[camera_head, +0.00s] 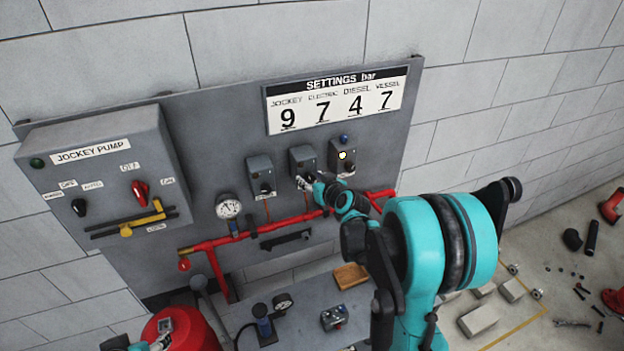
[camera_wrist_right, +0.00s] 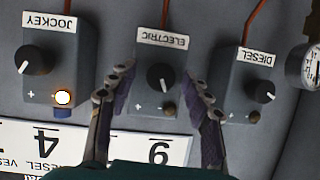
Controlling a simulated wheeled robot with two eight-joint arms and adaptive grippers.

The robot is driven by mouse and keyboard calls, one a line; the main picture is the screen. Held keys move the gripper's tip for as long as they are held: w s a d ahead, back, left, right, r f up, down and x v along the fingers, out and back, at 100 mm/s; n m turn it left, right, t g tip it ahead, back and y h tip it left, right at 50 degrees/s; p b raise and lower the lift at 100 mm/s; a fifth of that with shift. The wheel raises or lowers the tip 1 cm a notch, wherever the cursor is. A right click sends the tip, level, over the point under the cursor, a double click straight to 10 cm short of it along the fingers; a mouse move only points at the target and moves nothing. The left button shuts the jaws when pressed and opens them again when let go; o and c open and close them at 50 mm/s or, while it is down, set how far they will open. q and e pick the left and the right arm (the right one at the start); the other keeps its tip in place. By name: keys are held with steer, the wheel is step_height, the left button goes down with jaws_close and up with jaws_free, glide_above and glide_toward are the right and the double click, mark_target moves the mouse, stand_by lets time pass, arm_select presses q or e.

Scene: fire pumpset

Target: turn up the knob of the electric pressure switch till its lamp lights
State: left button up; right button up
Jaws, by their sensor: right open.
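The electric pressure switch (camera_wrist_right: 160,75) is the middle grey box on the panel, upside down in my wrist view; in the head view it is the middle box (camera_head: 302,158). Its black knob (camera_wrist_right: 159,78) has a white pointer line. Its small lamp (camera_wrist_right: 169,108) looks dark. My right gripper (camera_wrist_right: 162,80) is open, with one finger on each side of the box's front, around the knob; I see gaps between fingers and knob. In the head view my right gripper (camera_head: 305,183) partly hides the box. A teal and black piece at the bottom left may be my left arm; its jaws are not clear.
The jockey switch (camera_wrist_right: 58,60) has a lit lamp (camera_wrist_right: 62,97). The diesel switch (camera_wrist_right: 250,82) is on the other side, its lamp dark. A settings board (camera_head: 336,97) hangs above, reading ELECTRIC 7. Red pipes (camera_head: 275,229) and a gauge (camera_head: 228,207) are below.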

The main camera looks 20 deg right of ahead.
jaws_close()
steer(key=shift+d+f+m+b, duration=0.15)
steer(key=shift+m+b, duration=0.15)
steer(key=shift+b, duration=0.35)
jaws_free()
steer(key=shift+s+r, duration=0.1)
steer(key=shift+r, duration=0.1)
steer(key=v, duration=1.2)
steer(key=shift+d+f, duration=0.1)
steer(key=shift+f, duration=0.05)
